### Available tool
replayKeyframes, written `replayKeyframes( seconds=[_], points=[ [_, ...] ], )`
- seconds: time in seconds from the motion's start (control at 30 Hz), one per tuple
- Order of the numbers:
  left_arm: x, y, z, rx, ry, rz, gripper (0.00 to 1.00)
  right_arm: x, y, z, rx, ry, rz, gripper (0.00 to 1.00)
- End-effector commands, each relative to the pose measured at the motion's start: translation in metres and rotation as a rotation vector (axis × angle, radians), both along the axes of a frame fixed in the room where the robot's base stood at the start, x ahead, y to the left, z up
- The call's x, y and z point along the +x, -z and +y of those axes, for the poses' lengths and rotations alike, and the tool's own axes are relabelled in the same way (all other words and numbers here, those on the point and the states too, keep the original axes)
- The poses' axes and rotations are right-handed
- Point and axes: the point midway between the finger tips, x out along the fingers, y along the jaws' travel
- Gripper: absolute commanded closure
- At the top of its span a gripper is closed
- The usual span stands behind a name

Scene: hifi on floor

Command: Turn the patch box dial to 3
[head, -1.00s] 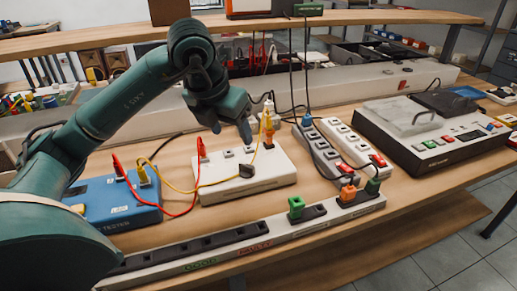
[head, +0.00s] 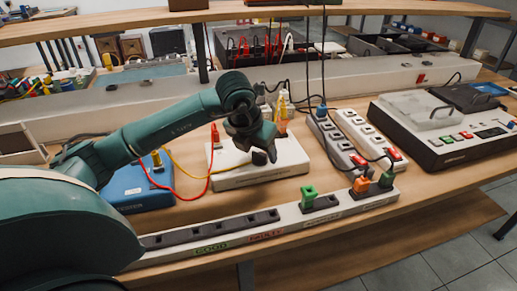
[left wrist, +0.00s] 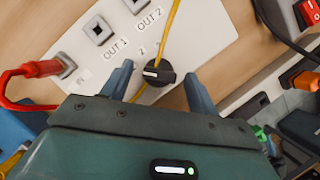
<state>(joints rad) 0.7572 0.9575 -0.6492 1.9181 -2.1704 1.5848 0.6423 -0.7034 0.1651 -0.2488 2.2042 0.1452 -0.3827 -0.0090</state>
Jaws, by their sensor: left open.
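The patch box (head: 285,168) is a white box in the middle of the bench, with a red plug and yellow cable. In the left wrist view its face (left wrist: 90,62) shows sockets marked IN, OUT 1 and OUT 2. The dial (left wrist: 158,73) is a round black knob with a white mark towards the picture's left; a "2" is printed near it. The dial also shows in the head view (head: 259,158). My left gripper (left wrist: 158,78) is open, with one finger on each side of the dial and gaps visible. It hangs over the box in the head view (head: 256,145).
A blue tester box (head: 138,190) stands left of the patch box. Power strips (head: 370,138) lie to its right, and a long labelled rack (head: 225,238) runs along the front edge. A yellow cable (left wrist: 170,30) passes close by the dial.

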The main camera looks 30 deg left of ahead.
Motion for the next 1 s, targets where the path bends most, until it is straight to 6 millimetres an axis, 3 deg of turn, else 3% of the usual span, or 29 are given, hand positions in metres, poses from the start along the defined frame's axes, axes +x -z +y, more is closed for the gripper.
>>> replayKeyframes(
  seconds=[0.23,0.77,1.0],
  points=[
    [0.0001,0.0006,-0.0001,0.0,0.0,0.0,0.41,0.0011,-0.0011,-0.0004,-0.001,0.001,-0.004,0.59],
    [0.0001,0.0001,0.0,0.0,0.0,0.0,0.84,0.003,-0.0027,-0.0004,0.0,0.0,-0.009,0.59],
    [0.0003,0.0004,0.0004,0.0,0.019,-0.001,0.85,0.003,-0.001,-0.0006,-0.001,0.001,-0.011,0.59]
  ],
)
